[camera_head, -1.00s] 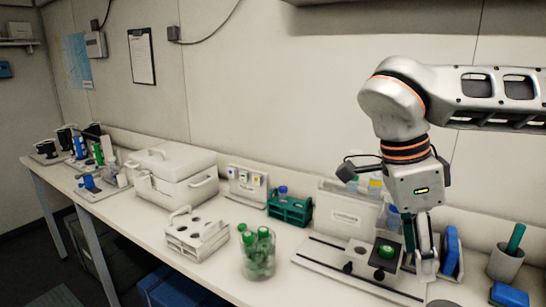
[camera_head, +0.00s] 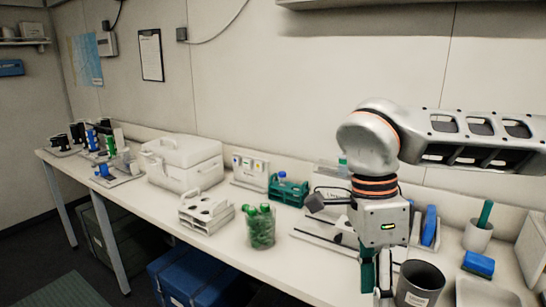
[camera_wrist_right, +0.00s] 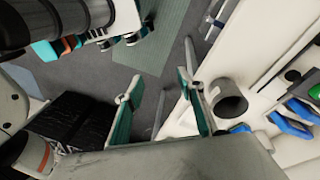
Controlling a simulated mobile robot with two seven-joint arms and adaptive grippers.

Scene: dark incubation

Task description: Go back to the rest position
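My right gripper (camera_head: 376,280) hangs fingers down at the bench's front edge, left of a dark grey cup (camera_head: 420,282). In the right wrist view its two teal-sided fingers (camera_wrist_right: 160,108) stand well apart with only floor between them, so it is open and empty. My left gripper is out of the head view. Teal-tipped fingers (camera_wrist_right: 128,38) at the top left of the right wrist view look like those of my left gripper; their opening is unclear.
The bench (camera_head: 215,255) holds a glass beaker of green-capped tubes (camera_head: 262,230), a white rack (camera_head: 205,216), a teal rack (camera_head: 289,192) and a white cooler box (camera_head: 182,165). A blue crate (camera_head: 190,275) stands under the bench. Open floor (camera_wrist_right: 80,70) lies in front.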

